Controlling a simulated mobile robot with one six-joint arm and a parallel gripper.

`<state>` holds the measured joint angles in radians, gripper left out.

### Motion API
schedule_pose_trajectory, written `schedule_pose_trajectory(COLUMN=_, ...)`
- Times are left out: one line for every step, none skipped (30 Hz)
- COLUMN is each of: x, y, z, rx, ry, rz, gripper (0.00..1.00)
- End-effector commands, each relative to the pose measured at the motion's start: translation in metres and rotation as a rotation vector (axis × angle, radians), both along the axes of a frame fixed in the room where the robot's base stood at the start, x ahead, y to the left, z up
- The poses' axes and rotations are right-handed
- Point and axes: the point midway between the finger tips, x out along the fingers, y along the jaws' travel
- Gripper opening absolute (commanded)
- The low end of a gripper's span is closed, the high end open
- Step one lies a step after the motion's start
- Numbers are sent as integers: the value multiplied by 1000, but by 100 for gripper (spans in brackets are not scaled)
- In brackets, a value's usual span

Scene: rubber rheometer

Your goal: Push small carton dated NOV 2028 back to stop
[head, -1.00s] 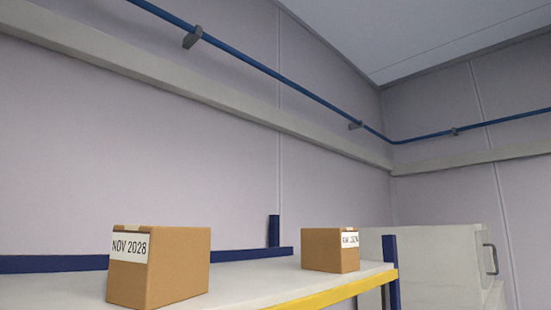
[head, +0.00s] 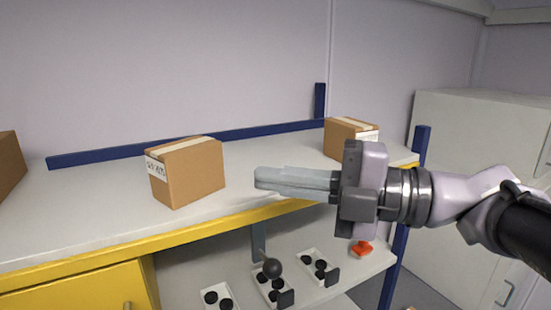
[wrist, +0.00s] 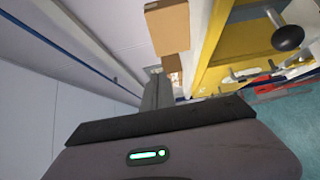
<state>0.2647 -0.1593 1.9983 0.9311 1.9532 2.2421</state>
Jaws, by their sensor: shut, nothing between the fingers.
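A small brown carton (head: 188,172) stands on the pale upper shelf (head: 100,215), left of my gripper. The label on its left face is too small to read now, but its place matches the carton that read NOV 2028 earlier. A blue rail (head: 250,132) runs along the back of the shelf, with a gap between it and the carton. My gripper (head: 258,178) is shut and empty, pointing left above the shelf's front part, apart from the carton. In the wrist view, the gripper (wrist: 157,76) points toward brown cartons, the nearer-looking one (wrist: 168,28) at the top.
Another carton (head: 350,138) stands behind my gripper near the shelf's right end. Part of a third (head: 9,162) shows at the left edge. A yellow front beam (head: 200,233) and blue post (head: 418,150) bound the shelf. Below are trays of black pieces (head: 272,285).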

Motion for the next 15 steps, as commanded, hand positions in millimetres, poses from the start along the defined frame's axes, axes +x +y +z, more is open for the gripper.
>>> schedule_pose_trajectory(x=1, y=10, z=2, rx=-1, ry=-1, rz=6, gripper=0)
schedule_pose_trajectory(x=2, y=16, z=2, rx=-1, ry=-1, rz=6, gripper=0)
schedule_pose_trajectory(x=4, y=25, z=2, rx=-2, ry=-2, rz=7, gripper=0)
schedule_pose_trajectory(x=5, y=32, z=2, rx=-3, ry=-3, rz=7, gripper=0)
schedule_pose_trajectory(x=7, y=38, z=2, rx=-3, ry=-1, rz=7, gripper=0)
schedule_pose_trajectory(x=9, y=47, z=2, rx=-4, ry=-2, rz=7, gripper=0)
schedule_pose_trajectory(x=11, y=53, z=2, rx=-4, ry=-3, rz=6, gripper=0)
schedule_pose_trajectory(x=12, y=60, z=2, rx=-5, ry=-2, rz=7, gripper=0)
schedule_pose_trajectory(x=14, y=69, z=1, rx=-5, ry=-3, rz=6, gripper=0)
schedule_pose_trajectory(x=16, y=75, z=2, rx=-5, ry=-3, rz=6, gripper=0)
schedule_pose_trajectory(x=17, y=81, z=1, rx=-5, ry=-3, rz=6, gripper=0)
schedule_pose_trajectory(x=19, y=89, z=1, rx=-4, ry=-1, rz=5, gripper=0)
schedule_pose_trajectory(x=26, y=90, z=1, rx=-6, ry=-1, rz=2, gripper=0)
schedule_pose_trajectory(x=31, y=93, z=1, rx=-5, ry=-1, rz=2, gripper=0)
schedule_pose_trajectory(x=36, y=96, z=1, rx=-4, ry=-1, rz=2, gripper=0)
